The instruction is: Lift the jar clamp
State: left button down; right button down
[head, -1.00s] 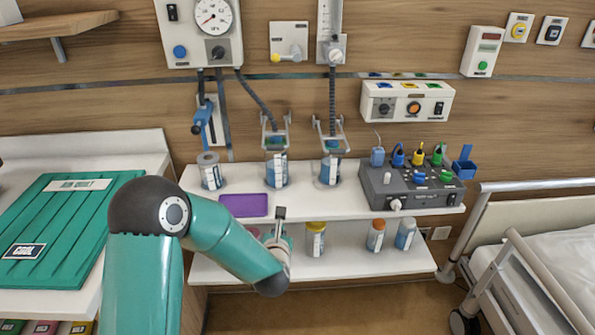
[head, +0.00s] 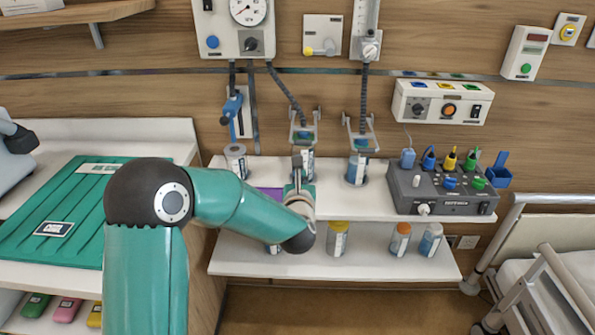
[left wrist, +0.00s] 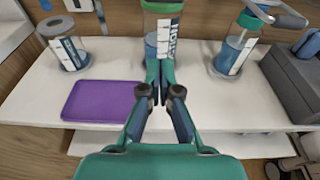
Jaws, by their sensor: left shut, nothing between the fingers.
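Two clear jars with white labels stand on the upper shelf, each under a grey wire-like clamp with a hose running up. The left clamp (head: 304,127) sits over the left jar (head: 308,163); the right clamp (head: 361,130) sits over the right jar (head: 357,171). My left gripper (head: 297,160) is in front of the left jar and below its clamp. In the left wrist view my left gripper (left wrist: 160,68) is shut and empty, its tips in front of a jar (left wrist: 163,28) whose top is cut off. I cannot tell if they touch. My right gripper is not in view.
A purple tray (left wrist: 102,100) lies on the shelf (head: 335,205) beside my gripper. Another jar (head: 235,160) stands left, a grey device (head: 440,190) right. Several containers, one yellow-capped (head: 338,238), stand on the lower shelf. A bed rail (head: 500,235) is at right.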

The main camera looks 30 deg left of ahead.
pick_arm(q)
jog(key=shift+w+a+r+p, duration=0.4)
jog(key=shift+w+a+p, duration=0.25)
jog(key=shift+w+p, duration=0.3)
jog(key=shift+w+a+r+p, duration=0.4)
jog(key=shift+w+a+p, duration=0.25)
jog(key=shift+w, duration=0.55)
jog(key=shift+w+a+r+p, duration=0.4)
jog(key=shift+w+a+p, duration=0.2)
jog(key=shift+w+p, duration=0.4)
